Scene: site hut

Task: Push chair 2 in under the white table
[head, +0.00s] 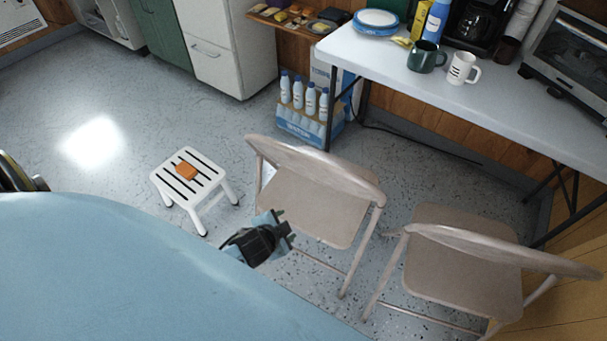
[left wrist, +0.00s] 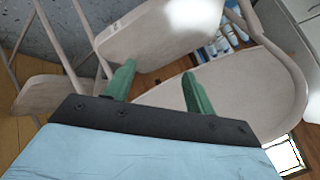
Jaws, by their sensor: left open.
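The white table (head: 400,72) stands along the wall at upper right in the head view. Two beige folding chairs stand on the floor in front of it; no label shows which is chair 2. The left chair (head: 322,222) and the right chair (head: 465,283) both have their backrests raised over their seats. My left gripper (head: 285,226) is open and empty near the left chair's near side. The right chair (left wrist: 48,94) shows at left there. My right gripper is out of view.
A white step stool (head: 205,174) with an orange object stands left of the chairs. A bottle crate (head: 303,129) is beside the table leg. Mugs (head: 461,70), a coffee maker and a toaster oven are on the table.

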